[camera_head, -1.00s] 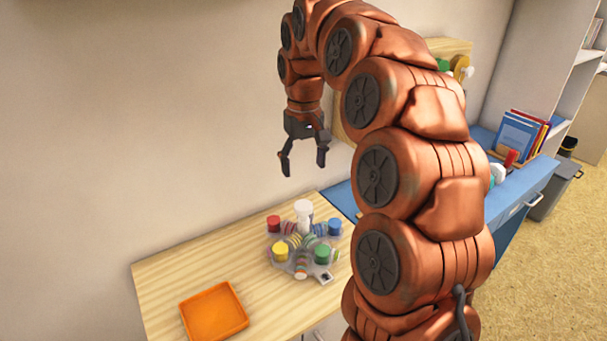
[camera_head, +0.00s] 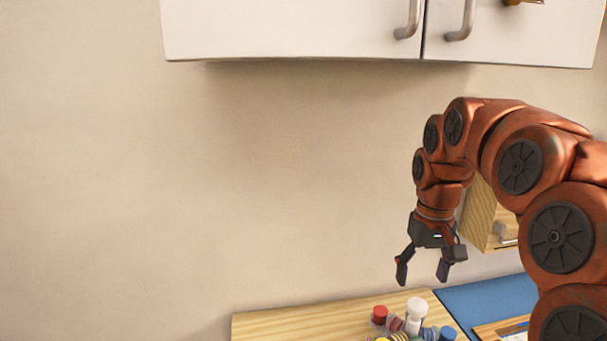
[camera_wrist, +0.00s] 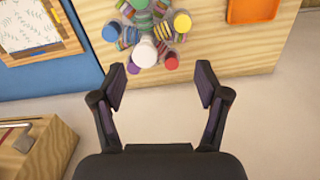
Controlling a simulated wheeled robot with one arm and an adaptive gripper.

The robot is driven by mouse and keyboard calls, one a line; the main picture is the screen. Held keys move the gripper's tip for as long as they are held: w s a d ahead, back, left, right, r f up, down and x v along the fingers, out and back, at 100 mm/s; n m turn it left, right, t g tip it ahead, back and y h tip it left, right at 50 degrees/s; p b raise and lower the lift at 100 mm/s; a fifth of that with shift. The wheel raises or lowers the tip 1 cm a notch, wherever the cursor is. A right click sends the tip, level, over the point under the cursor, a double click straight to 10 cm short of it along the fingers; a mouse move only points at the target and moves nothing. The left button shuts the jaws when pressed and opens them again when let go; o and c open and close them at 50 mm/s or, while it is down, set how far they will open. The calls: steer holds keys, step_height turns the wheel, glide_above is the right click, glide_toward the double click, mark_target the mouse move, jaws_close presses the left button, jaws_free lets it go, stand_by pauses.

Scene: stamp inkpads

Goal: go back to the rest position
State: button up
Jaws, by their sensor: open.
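My gripper (camera_head: 424,270) hangs from the raised arm in the head view, pointing down, open and empty. It is above and behind the stamp set on the wooden table, apart from it. In the wrist view my gripper (camera_wrist: 160,82) also shows open, with nothing between its fingers. The stamp set (camera_head: 416,312) has a tall white piece and red, blue and yellow caps; its lower part is cut off by the head view's bottom edge. The stamp set also shows in the wrist view (camera_wrist: 145,52), beyond the fingertips.
An orange tray (camera_wrist: 252,9) lies on the wooden table (camera_head: 290,325). White cabinets (camera_head: 300,30) hang on the wall above. A blue surface (camera_head: 485,302) adjoins the table on the right. A wooden box (camera_head: 482,220) is behind my arm. The wall at left is clear.

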steer(key=s+a+f, duration=0.2)
steer(key=s+f, duration=0.1)
steer(key=s, duration=0.6)
steer(key=s+a+f+g, duration=0.1)
steer(key=s+f, duration=0.3)
steer(key=s, duration=0.6)
steer(key=s+a+f, duration=0.3)
steer(key=s+f, duration=0.1)
steer(key=s, duration=0.6)
steer(key=shift+s+a+g+p, duration=0.15)
steer(key=shift+g+p, duration=0.15)
